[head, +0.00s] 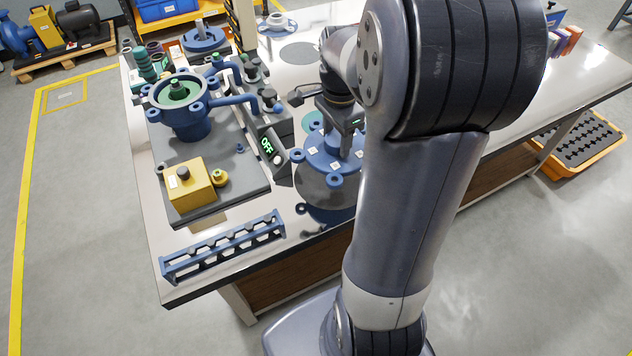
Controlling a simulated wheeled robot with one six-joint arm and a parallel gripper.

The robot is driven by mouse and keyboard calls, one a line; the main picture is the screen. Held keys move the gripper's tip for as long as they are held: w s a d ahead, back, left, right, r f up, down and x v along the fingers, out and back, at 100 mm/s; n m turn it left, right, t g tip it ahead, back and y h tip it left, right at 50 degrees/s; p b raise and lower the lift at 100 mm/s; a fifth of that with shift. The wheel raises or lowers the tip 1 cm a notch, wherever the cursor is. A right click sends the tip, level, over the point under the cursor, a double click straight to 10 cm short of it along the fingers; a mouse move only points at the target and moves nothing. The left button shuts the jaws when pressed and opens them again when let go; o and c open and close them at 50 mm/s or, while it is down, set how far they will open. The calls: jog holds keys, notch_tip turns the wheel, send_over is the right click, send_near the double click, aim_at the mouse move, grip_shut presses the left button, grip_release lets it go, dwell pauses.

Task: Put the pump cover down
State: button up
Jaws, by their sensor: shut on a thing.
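My gripper (340,118) is shut on the blue pump cover (330,152), a round flanged part with lugs around its rim, over the near right part of the table. Its fingertips are partly hidden by my arm. Grey and blue round surfaces show directly below the cover's top. I cannot tell whether the cover touches the table. The blue pump body (192,122) stands open on a grey base plate (232,167) to the left, with a green part (178,92) inside its bowl.
A yellow block (190,186) sits on the base plate. A display reading OFF (268,147) stands between plate and cover. A blue rack (222,247) lies along the front edge.

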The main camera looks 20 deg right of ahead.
jog(key=shift+f+m, duration=0.2)
jog(key=shift+m, duration=0.1)
jog(key=shift+f+b, duration=0.8)
jog(key=shift+f, duration=4)
jog(key=shift+f, duration=0.2)
jog(key=o, duration=1.5)
jog(key=shift+s, duration=0.1)
jog(key=shift+c, duration=0.2)
notch_tip(320, 180, up, 12)
jog(key=shift+r+p, duration=0.2)
jog(key=shift+p, duration=0.75)
